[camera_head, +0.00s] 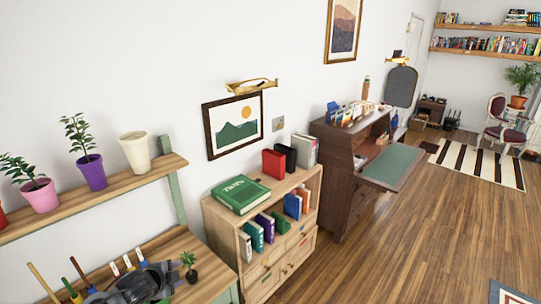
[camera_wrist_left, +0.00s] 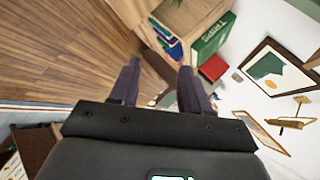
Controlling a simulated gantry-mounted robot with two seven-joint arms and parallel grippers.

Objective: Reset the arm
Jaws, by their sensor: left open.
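My left gripper (camera_head: 145,284) shows at the bottom left of the head view, dark grey and partly cut off by the lower edge. It is in front of the wooden potting bench (camera_head: 205,270). In the left wrist view its two dark fingers (camera_wrist_left: 159,66) are spread apart with nothing between them. Beyond them the wrist view shows the wooden floor (camera_wrist_left: 70,50) and the low bookcase. My right gripper is in neither view.
A small potted plant (camera_head: 189,266) and several tool handles (camera_head: 42,283) are close to the gripper. Pots, including a purple pot (camera_head: 91,172), stand on the shelf above. A bookcase (camera_head: 228,226) with a green book (camera_head: 240,194) stands to the right. Open floor (camera_head: 400,245) lies further right.

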